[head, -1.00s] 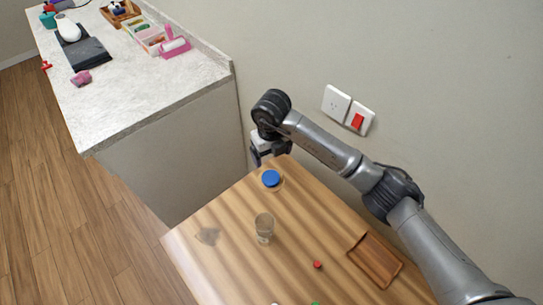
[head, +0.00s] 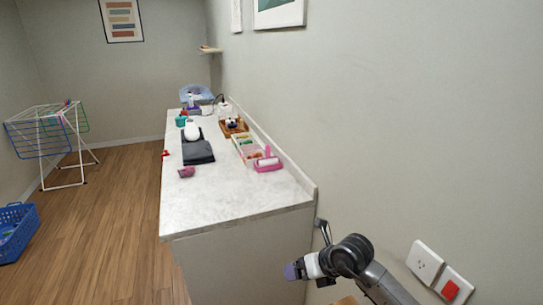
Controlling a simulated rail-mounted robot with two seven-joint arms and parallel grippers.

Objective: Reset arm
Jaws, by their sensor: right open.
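My right arm comes in from the bottom right, in front of the wall. Its gripper (head: 301,269) points left beside the near end of the counter, and it is open. A bluish-purple patch shows at its tip; I cannot tell whether it is part of the gripper or a thing by it. My left gripper is out of view.
The white-topped counter (head: 230,200) runs along the wall, with a dark folded cloth (head: 199,153), a pink lint roller (head: 267,164) and a divided tray (head: 241,143). A drying rack (head: 50,130) and blue basket (head: 14,232) stand left. The wooden floor between is clear.

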